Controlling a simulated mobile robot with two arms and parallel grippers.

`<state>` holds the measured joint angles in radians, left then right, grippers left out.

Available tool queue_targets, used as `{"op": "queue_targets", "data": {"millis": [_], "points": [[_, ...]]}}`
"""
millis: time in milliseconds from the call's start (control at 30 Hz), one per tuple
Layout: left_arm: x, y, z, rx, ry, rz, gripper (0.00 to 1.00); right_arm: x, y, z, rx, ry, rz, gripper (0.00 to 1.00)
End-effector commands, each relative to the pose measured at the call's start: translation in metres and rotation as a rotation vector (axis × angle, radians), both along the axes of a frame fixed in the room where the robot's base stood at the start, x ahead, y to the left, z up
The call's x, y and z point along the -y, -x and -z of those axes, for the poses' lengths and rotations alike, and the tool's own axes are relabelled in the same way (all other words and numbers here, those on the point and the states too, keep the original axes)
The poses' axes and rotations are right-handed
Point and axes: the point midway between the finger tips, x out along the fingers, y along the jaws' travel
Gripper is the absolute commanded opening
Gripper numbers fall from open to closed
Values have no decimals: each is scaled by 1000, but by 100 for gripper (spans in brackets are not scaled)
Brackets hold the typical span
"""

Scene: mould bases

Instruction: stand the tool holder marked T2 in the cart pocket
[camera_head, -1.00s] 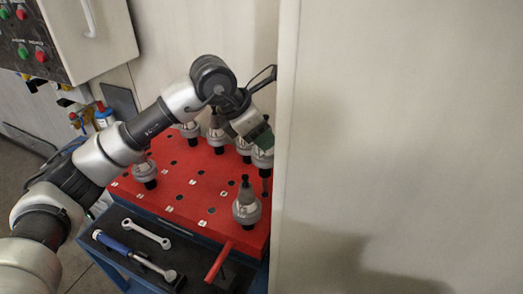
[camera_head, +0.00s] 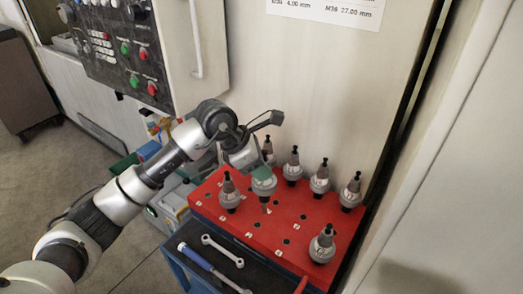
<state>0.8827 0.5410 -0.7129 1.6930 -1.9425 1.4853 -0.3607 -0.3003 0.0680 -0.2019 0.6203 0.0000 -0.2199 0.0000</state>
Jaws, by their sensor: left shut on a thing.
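My left gripper (camera_head: 263,178) is shut on a grey tool holder (camera_head: 263,191), low over the red top of the cart (camera_head: 257,229). A thin end of the held holder points down toward the red top; I cannot tell whether it touches. Its marking is too small to read, so I cannot confirm T2. The red top has rows of dark holes with small white labels, several of them empty. My right gripper is not in view.
Other tool holders stand upright on the cart: one left of the gripper (camera_head: 229,194), one at the front right (camera_head: 322,246), several along the back (camera_head: 320,179). A wrench (camera_head: 222,250) lies on the dark front shelf. A machine wall stands close behind.

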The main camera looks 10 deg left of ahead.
Motion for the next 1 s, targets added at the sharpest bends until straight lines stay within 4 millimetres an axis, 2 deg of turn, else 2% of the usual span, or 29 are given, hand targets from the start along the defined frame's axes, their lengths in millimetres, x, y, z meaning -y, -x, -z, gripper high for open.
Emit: {"op": "queue_targets", "data": {"millis": [67,267,1000], "points": [[0,1,-7,4,6,8,0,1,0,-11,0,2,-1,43],[0,1,-2,5,7,16,0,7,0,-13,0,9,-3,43],[-1,1,50,5,4,16,0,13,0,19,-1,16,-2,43]]}}
